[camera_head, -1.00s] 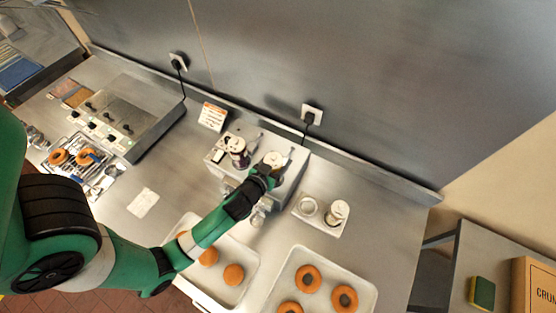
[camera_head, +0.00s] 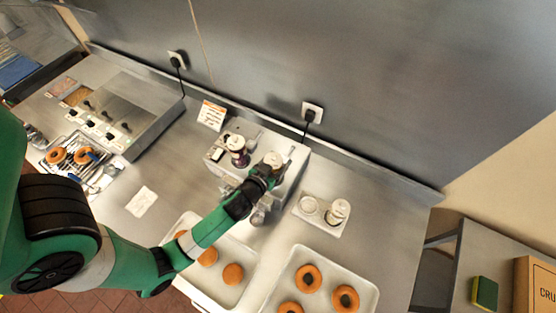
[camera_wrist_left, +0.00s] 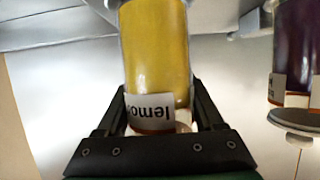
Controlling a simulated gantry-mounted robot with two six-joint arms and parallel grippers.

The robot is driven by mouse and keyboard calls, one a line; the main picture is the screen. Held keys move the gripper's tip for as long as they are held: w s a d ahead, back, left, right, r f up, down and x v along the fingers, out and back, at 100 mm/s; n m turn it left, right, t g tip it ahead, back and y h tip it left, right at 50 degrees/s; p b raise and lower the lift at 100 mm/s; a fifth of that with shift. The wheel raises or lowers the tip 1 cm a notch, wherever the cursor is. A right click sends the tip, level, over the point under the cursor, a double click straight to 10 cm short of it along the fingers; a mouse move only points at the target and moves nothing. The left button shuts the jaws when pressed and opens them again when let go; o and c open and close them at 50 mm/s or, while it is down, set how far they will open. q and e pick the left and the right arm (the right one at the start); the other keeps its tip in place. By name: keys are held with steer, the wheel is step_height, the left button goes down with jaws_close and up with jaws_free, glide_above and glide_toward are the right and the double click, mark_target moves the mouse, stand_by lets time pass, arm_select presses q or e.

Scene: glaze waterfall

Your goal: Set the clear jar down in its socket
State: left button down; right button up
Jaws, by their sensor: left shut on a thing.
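The clear jar (camera_head: 273,158) has a pale round top in the head view. In the left wrist view the jar (camera_wrist_left: 156,55) holds yellow filling and carries a white label reading "lemo…", upside down in that picture. My left gripper (camera_head: 266,172) is shut around it, one finger on each side. The jar is at the right part of the grey glaze machine (camera_head: 290,172); its contact with a socket is hidden, so I cannot tell if it is seated. A second jar with dark purple filling (camera_head: 239,158) stands to its left on the machine. My right gripper is not in view.
Trays of doughnuts (camera_head: 372,292) lie in front of the machine. A small tray with two round containers (camera_head: 305,222) is to the right. A sign (camera_head: 212,115) stands behind, near the wall. A utensil tray (camera_head: 95,190) is at the left.

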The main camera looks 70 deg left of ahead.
arm_select(q)
jaws_free()
steer(key=shift+f, duration=0.1)
steer(key=b+v, duration=0.1)
steer(key=v, duration=1)
steer(key=shift+s+d+r, duration=0.2)
steer(key=shift+r, duration=0.05)
